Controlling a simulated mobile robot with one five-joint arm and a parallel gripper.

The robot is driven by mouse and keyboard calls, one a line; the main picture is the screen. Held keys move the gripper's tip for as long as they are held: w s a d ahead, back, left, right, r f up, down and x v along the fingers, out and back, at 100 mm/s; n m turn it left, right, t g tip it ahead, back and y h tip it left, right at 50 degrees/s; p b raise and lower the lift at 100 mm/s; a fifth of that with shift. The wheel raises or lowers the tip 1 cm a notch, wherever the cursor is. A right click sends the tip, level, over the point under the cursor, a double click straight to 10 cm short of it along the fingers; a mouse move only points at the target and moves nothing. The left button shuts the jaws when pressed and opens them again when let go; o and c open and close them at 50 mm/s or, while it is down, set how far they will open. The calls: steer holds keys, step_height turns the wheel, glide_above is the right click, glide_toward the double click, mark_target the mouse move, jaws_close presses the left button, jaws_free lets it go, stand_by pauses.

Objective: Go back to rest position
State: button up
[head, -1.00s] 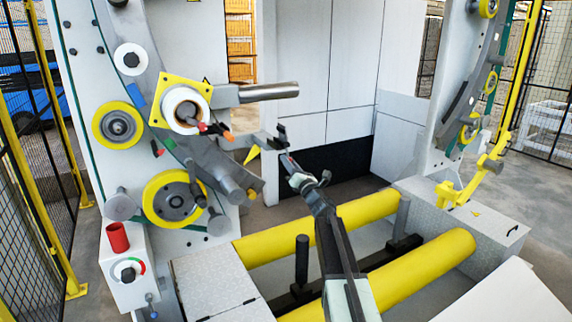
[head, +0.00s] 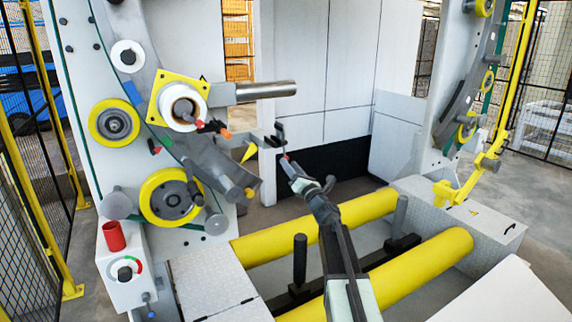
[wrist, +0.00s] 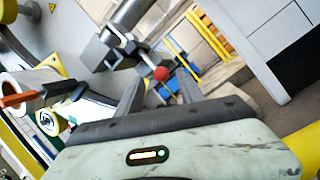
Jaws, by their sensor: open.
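My gripper (head: 290,170) is at the end of my raised arm, in the middle of the head view, in front of the wrapping machine. In the wrist view its two grey fingers (wrist: 160,92) are spread with nothing held between them. A small red ball knob (wrist: 160,73) shows just beyond the gap between the fingers. It sits on a thin lever by a dark clamp (wrist: 118,52) on a metal bar. The clamp also shows in the head view (head: 279,131), just above my gripper. I cannot tell whether the fingers touch the knob.
A white roll (head: 182,107) sits on a yellow square plate on the machine at left. Two yellow rollers (head: 425,270) lie low around my arm. Open floor shows behind the machine at right.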

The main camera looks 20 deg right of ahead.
steer(key=v, duration=0.3)
steer(key=shift+s+f+b, duration=0.15)
steer(key=shift+s+b, duration=0.15)
steer(key=shift+b, duration=0.05)
